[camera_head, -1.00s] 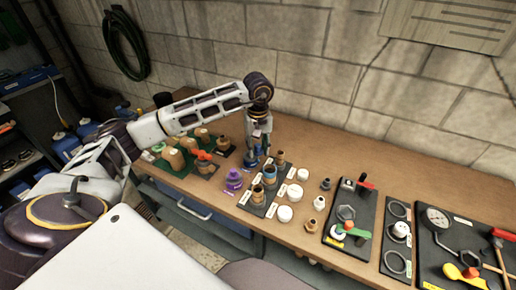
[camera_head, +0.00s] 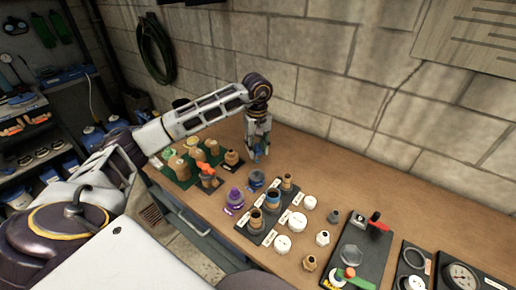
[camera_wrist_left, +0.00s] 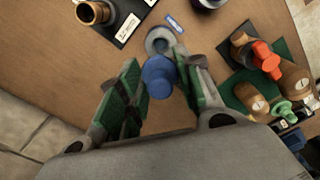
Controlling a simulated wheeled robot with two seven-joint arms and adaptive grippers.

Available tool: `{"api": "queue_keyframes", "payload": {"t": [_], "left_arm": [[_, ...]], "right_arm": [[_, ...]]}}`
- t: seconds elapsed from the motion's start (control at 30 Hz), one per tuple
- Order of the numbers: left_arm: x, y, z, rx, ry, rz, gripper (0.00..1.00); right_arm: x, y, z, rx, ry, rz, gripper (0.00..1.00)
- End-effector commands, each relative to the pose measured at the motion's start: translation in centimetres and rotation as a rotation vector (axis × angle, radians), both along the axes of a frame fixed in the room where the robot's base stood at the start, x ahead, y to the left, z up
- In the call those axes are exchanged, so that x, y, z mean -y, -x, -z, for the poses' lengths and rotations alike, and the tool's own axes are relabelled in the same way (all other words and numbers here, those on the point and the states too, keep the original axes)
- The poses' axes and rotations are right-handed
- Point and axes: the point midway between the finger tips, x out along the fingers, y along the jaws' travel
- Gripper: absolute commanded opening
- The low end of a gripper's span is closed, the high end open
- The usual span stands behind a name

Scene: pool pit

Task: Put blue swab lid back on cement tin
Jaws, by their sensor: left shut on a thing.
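My left gripper (camera_head: 257,155) is above the bench, pointing down, and shut on the blue swab lid (camera_wrist_left: 158,76). The lid sits between the two green-padded fingers in the left wrist view. The dark blue cement tin (camera_head: 256,180) stands upright on the bench below the gripper, apart from the lid. In the left wrist view the tin (camera_wrist_left: 160,37) shows a grey round top just beyond the lid, which covers part of its near side. My right gripper is not in view.
A purple tin (camera_head: 235,200) stands left of the cement tin. A black board with pipe fittings (camera_head: 262,233) lies close in front. A green mat with brown fittings and an orange tee (camera_head: 208,172) is to the left. White caps (camera_head: 283,244) stand to the right. The bench behind is clear.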

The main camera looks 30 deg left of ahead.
Motion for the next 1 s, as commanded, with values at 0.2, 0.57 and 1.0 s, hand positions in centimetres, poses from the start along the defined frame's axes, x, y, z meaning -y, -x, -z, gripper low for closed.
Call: {"api": "queue_keyframes", "payload": {"t": [0.2, 0.57, 1.0], "left_arm": [[0.0, 0.0, 0.0, 0.000, 0.000, -0.017, 0.19], [0.0, 0.0, 0.1, 0.000, 0.000, -0.017, 0.19], [0.0, 0.0, 2.0, 0.000, 0.000, -0.017, 0.19]], "right_arm": [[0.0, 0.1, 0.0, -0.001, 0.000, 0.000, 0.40], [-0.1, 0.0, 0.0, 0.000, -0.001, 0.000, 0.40], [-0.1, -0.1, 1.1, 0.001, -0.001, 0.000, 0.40]]}}
